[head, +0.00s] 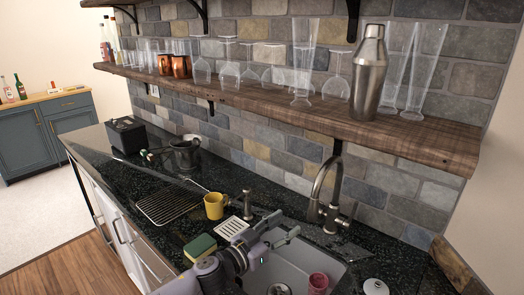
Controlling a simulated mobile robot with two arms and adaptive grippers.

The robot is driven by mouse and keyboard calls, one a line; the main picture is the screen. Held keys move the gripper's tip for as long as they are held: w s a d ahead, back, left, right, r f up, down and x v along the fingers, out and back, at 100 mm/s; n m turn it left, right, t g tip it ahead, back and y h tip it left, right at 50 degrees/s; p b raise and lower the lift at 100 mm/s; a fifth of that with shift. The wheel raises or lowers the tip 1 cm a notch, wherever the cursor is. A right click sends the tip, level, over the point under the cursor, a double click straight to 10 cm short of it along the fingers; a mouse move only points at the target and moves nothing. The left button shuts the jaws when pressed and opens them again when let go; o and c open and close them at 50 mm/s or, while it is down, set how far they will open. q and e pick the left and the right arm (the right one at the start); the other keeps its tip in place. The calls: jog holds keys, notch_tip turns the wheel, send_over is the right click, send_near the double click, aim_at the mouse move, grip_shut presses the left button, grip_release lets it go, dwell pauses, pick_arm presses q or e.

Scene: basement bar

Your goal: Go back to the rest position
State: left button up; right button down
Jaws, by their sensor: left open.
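My left gripper (287,230) shows in the head view at the bottom centre, reaching in over the left part of the sink (296,254). Its two fingers are apart and point up and to the right, with nothing seen between them. The faucet (327,190) stands to the right of the fingertips. A yellow mug (214,206) stands on the counter to the left of the gripper. A yellow-green sponge (200,247) lies on the counter close to my left arm. My right gripper is not in view.
The black counter (150,178) holds a drying rack (168,204), a metal bucket (184,155) and a black box (125,135). A pink cup (318,283) is in the sink. A wooden shelf (250,98) with glasses and a shaker (369,75) hangs above. A blue cabinet (45,135) stands far left.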

pick_arm(q)
jog(key=s+a+f+n+y, duration=0.9)
jog(key=s+a+f+y, duration=0.35)
jog(key=s+a, duration=0.45)
jog(key=s+a+f+g+y, duration=0.1)
jog(key=s+a+f+g, duration=0.2)
jog(key=s, duration=0.4)
jog(key=s+a+f+m+g, duration=0.1)
jog(key=s+a+g, duration=0.1)
jog(key=s+a, duration=0.4)
jog(key=s+a+f+g+y, duration=0.1)
jog(key=s+a+f+g, duration=0.15)
jog(key=s, duration=0.45)
notch_tip(320, 180, down, 27)
jog(key=s+g+b, duration=0.1)
jog(key=g+b, duration=0.1)
jog(key=b, duration=0.1)
jog(key=s+a+f+b, duration=0.2)
jog(key=s+f, duration=1.5)
jog(key=f, duration=0.2)
jog(key=shift+s+a+f+g, duration=0.25)
jog(key=shift+a+g, duration=0.1)
jog(key=shift+g, duration=0.1)
